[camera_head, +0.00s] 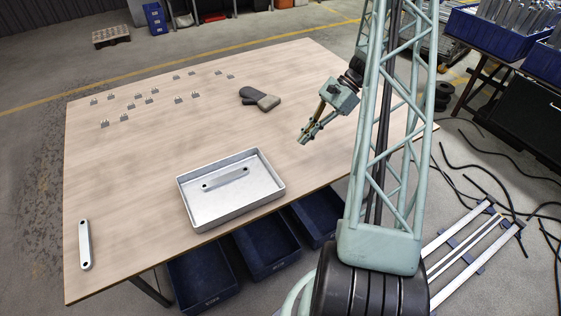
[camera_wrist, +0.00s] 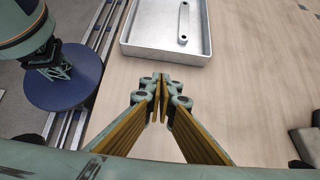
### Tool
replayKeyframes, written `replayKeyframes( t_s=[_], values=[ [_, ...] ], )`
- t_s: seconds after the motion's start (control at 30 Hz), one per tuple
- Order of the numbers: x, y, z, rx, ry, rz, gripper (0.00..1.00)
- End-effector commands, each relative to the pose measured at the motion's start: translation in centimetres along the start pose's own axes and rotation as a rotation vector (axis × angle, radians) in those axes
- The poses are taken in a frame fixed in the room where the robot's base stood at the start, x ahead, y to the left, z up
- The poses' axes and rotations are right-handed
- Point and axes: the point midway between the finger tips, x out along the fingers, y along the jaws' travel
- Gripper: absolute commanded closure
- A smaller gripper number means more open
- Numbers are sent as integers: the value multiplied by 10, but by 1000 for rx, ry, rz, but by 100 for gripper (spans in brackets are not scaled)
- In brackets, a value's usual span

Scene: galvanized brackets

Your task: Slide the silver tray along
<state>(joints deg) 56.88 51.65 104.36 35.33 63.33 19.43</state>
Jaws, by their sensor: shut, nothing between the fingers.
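The silver tray (camera_head: 268,192) is a shallow rectangular metal tray near the front edge of the wooden table. A flat silver bracket bar (camera_head: 225,179) with a hole at each end lies inside it. In the wrist view the tray (camera_wrist: 165,52) is at the top, cut off by the frame, with the bar (camera_wrist: 183,22) inside. My gripper (camera_head: 303,140) is above the table, to the right of the tray and apart from it. Its fingertips (camera_wrist: 162,82) are together with nothing between them, and they point toward the tray's near wall in the wrist view.
Another bar (camera_head: 85,245) lies at the table's front left. Several small brackets (camera_head: 152,91) stand at the back left. Dark grey gloves (camera_head: 260,98) lie behind my gripper. Blue bins (camera_head: 265,245) sit below the front edge.

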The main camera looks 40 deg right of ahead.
Motion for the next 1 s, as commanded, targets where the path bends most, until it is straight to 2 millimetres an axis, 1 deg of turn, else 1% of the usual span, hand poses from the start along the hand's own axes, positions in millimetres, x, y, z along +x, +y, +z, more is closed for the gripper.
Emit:
replayKeyframes(
  t_s=[0.27,0.47,0.67,1.0],
  values=[
    [1,0,0,-1,1,0,100],
    [8,0,0,-1,1,1,100],
    [26,1,0,1,-1,2,100],
    [69,0,0,0,0,1,100]
  ],
)
